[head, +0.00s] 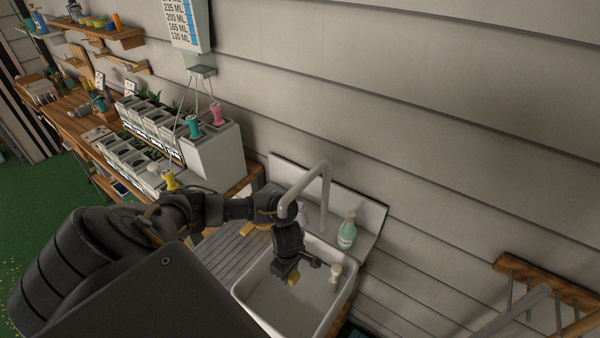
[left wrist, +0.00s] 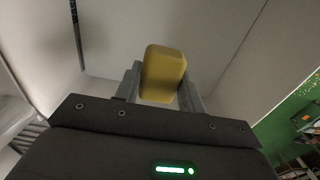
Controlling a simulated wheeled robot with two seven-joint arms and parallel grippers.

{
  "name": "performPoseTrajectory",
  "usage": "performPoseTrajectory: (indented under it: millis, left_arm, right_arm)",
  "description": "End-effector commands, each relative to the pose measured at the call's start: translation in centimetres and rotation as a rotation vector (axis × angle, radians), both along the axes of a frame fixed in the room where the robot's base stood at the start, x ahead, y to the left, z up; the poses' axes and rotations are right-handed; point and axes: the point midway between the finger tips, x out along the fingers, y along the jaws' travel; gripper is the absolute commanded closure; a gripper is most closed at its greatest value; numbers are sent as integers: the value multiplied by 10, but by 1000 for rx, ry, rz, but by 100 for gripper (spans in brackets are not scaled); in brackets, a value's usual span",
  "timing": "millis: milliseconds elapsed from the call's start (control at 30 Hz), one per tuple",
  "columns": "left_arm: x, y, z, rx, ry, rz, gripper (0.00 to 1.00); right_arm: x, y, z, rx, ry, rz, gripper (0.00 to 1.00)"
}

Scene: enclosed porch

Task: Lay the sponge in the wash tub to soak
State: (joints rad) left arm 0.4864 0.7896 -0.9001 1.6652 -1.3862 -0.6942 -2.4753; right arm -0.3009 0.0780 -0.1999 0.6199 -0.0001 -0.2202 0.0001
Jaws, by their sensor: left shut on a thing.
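The yellow sponge (left wrist: 163,73) is between the two fingers of my left gripper (left wrist: 160,88) in the left wrist view. In the head view my left gripper (head: 288,274) points down inside the white wash tub (head: 247,306), and a small yellow part of the sponge (head: 293,277) shows at its tips. The left gripper is shut on the sponge. The tub's pale inner walls fill much of the left wrist view. I cannot tell whether the sponge touches the tub's floor. My right gripper is not in view.
A grey tap (head: 325,185) arches over the tub near my left wrist. A green soap bottle (head: 347,232) stands on the back ledge. A ribbed drainboard (head: 222,256) lies left of the tub. A wooden rack (head: 545,278) is at the right.

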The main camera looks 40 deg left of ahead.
Motion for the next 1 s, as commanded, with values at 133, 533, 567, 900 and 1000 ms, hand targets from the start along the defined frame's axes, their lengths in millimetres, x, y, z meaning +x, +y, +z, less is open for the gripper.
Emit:
performPoseTrajectory:
  millis: [133, 533, 567, 900, 1000]
  left_arm:
    - [0, -1, -4, -1, 0, -4, 86]
    - [0, -1, -65, -1, 0, -1, 86]
    - [0, -1, -65, -1, 0, -2, 86]
    - [-1, -1, -96, -2, 2, -2, 86]
    - [0, -1, -103, -2, 1, -2, 86]
  right_arm:
    - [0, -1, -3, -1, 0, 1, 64]
    - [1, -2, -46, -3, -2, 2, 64]
    - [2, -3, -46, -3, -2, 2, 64]
    - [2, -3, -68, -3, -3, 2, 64]
    - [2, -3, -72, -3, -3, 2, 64]
